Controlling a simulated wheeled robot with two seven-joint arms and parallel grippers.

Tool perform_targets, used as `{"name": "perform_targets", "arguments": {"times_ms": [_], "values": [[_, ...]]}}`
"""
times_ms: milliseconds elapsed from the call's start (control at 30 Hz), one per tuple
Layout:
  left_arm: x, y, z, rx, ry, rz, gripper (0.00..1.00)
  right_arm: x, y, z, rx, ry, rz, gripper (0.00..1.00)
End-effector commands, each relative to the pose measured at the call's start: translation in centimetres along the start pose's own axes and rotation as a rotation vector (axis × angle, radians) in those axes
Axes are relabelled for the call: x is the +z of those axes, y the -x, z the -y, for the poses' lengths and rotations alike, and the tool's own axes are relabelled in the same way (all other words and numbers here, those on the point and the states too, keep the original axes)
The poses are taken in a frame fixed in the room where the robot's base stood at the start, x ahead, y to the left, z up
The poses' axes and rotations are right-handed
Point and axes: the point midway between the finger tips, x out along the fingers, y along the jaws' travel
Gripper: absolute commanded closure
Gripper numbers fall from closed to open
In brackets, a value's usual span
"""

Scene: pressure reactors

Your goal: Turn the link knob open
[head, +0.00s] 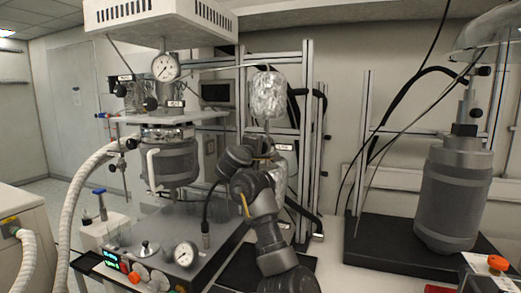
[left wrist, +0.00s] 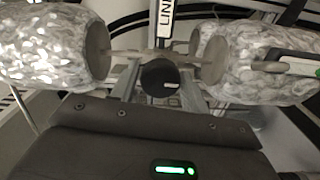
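The link knob (left wrist: 160,77) is a round black knob with a white mark, in the left wrist view, under a white label (left wrist: 167,22) reading "LINK". It sits between two foil-wrapped cylinders, on the left (left wrist: 55,45) and right (left wrist: 250,62). In the head view the knob is hidden behind my arm, near the label (head: 284,147). My left gripper (head: 258,146) is up at the knob's place, between the upper foil cylinder (head: 268,96) and lower one. Its dark body fills the bottom of the left wrist view; its fingers cannot be made out clearly. My right gripper is out of view.
A metal frame (head: 307,120) with black hoses stands around the knob. A large grey vessel (head: 452,195) stands on a black base at right.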

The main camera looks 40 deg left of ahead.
Motion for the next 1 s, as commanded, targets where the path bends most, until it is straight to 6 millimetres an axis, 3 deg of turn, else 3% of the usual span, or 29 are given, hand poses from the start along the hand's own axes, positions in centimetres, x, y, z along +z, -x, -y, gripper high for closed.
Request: {"name": "perform_targets", "arguments": {"times_ms": [100,467,633,1000], "values": [[0.0,0.0,0.0,0.000,-0.001,0.000,0.39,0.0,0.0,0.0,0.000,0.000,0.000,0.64],[-0.1,0.5,0.1,-0.001,-0.003,-0.003,0.39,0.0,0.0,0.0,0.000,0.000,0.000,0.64],[-0.1,3.1,0.0,0.002,-0.007,-0.004,0.39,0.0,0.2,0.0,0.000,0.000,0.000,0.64],[-0.2,9.6,-0.3,-0.001,-0.006,-0.003,0.39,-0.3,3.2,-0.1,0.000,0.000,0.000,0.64]]}}
